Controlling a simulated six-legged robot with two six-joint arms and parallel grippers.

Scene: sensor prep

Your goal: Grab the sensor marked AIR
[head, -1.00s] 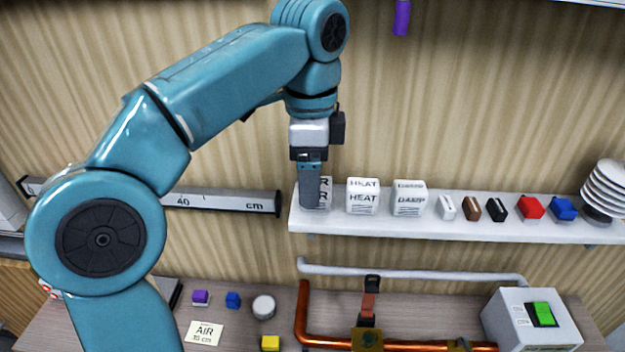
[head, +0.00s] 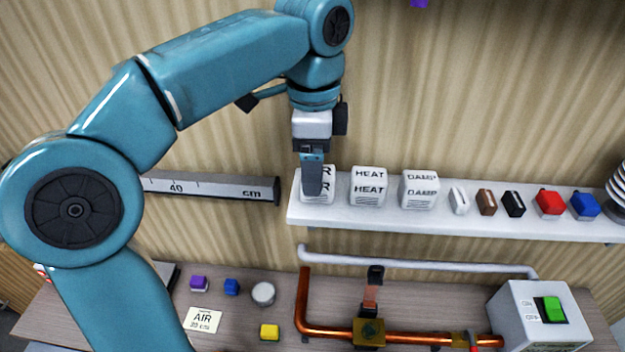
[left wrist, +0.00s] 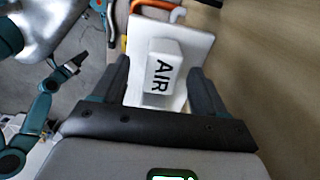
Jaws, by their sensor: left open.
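The white sensor marked AIR (left wrist: 160,72) sits on the left end of the white wall shelf (head: 400,223). In the left wrist view it lies between the two dark fingers of my left gripper (left wrist: 160,85), which are open, one on each side. In the head view my left gripper (head: 312,180) comes down from above and hides most of the AIR sensor (head: 326,190); only an "R" shows beside the finger. I cannot tell whether the fingers touch it. The HEAT sensor (head: 369,188) and the DAMP sensor (head: 419,190) stand to its right.
Small white, brown, black, red (head: 549,203) and blue (head: 584,205) pieces line the shelf further right. A ruler bar (head: 215,188) is on the wall at left. Below are a bench with an AIR note (head: 203,320), a copper pipe (head: 410,338) and a switch box (head: 522,318).

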